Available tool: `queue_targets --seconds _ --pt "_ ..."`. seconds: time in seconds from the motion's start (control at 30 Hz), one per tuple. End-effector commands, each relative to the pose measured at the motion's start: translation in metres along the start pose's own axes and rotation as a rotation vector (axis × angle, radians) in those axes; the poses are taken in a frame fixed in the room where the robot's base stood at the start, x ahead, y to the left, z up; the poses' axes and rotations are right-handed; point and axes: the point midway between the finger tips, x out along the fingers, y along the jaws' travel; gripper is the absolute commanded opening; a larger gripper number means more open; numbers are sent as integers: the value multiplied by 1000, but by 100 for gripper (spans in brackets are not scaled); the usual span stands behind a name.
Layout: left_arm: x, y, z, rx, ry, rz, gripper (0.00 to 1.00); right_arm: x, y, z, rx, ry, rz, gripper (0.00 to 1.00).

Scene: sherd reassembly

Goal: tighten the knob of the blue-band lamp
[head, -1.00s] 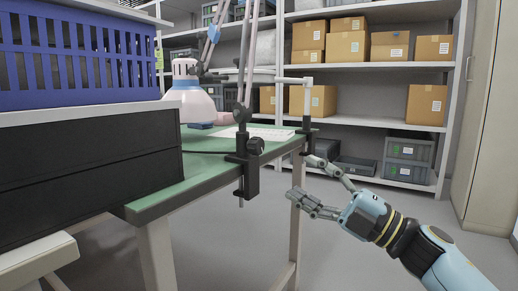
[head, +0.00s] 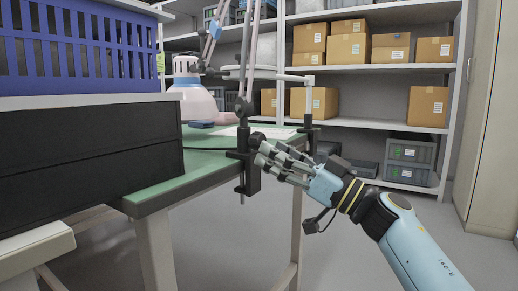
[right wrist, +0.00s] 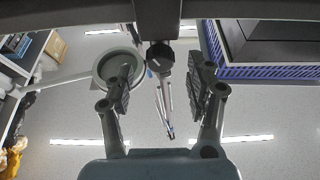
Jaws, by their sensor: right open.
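The blue-band lamp (head: 187,88) has a pale pinkish shade and a thin arm with blue bands (head: 217,30). Its black clamp (head: 246,172) grips the edge of the green table. The dark knob (head: 257,139) is on the right side of the clamp, partly hidden by my fingers. My right gripper (head: 268,153) is open, with its fingertips close beside the knob; I cannot tell whether they touch it. In the right wrist view, a dark knob-like part (right wrist: 160,56) shows between the spread fingers (right wrist: 165,80), with the lamp arm beyond. My left gripper is not in view.
A second clamp (head: 308,128) with a white arm stands farther along the green tabletop (head: 165,196). A black box (head: 85,150) and a blue basket (head: 75,58) fill the left. Shelves with cardboard boxes (head: 348,48) stand behind. The floor on the right is clear.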

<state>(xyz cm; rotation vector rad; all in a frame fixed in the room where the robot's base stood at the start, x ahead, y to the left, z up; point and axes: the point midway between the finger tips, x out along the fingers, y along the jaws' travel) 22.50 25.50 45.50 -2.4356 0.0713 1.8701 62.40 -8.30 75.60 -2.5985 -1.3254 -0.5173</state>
Motion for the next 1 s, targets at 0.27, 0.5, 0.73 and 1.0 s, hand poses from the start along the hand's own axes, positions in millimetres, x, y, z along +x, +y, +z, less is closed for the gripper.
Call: queue_targets --seconds 0.27,0.5,0.73,1.0 --pt "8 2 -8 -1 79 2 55 40 0 2 1 0 1 55" --pt "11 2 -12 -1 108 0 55 47 0 0 -2 -1 1 55" --pt "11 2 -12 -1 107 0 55 47 0 0 -2 -1 1 42" --pt "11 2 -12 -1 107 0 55 47 0 0 -1 -1 1 7"
